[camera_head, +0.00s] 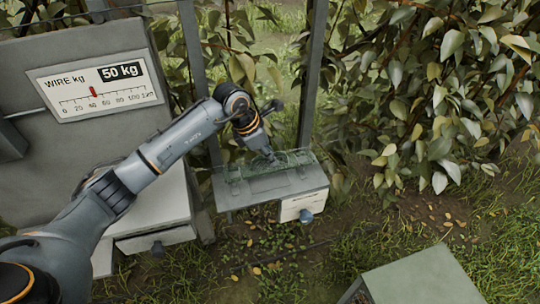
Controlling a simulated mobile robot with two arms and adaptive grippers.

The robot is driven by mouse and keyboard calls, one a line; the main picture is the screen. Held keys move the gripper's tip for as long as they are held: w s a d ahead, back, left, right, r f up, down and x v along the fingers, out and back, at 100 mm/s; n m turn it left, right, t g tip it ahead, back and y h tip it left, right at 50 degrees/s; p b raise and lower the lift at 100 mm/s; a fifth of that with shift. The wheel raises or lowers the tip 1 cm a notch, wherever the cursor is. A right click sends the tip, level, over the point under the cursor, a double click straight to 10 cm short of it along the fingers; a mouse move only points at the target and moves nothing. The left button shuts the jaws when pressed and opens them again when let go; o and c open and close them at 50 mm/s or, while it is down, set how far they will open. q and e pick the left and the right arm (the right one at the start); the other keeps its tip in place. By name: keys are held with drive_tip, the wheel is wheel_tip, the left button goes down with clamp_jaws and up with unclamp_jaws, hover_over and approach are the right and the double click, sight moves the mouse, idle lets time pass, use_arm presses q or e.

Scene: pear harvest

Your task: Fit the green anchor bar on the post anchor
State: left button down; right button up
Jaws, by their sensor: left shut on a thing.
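My left gripper (270,155) is at the end of my arm, pointing down over a grey shelf box (285,185). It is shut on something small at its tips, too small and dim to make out. A see-through greenish tray-like shape (238,172) lies around the tips on top of the box. I cannot make out the green anchor bar for certain. A dark upright post (313,75) stands behind the box, and its anchor cannot be told apart. My right gripper is out of view.
A grey panel with a wire gauge (97,86) reading "50 kg" stands at the left, above a pale drawer cabinet (165,205). A blue knob (306,216) sticks out of the box's front. Leafy branches (440,85) fill the right. A grey-green block top (425,280) is at lower right.

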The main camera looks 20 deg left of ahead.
sight(269, 165)
use_arm(q)
drive_tip(key=shift+b, duration=0.3)
idle(0.5)
idle(0.5)
drive_tip(key=shift+f, duration=0.1)
drive_tip(key=shift+f+b, duration=1)
idle(0.7)
drive_tip(key=shift+f+b, duration=1.2)
idle(1.2)
drive_tip(key=c, duration=1.3)
unclamp_jaws()
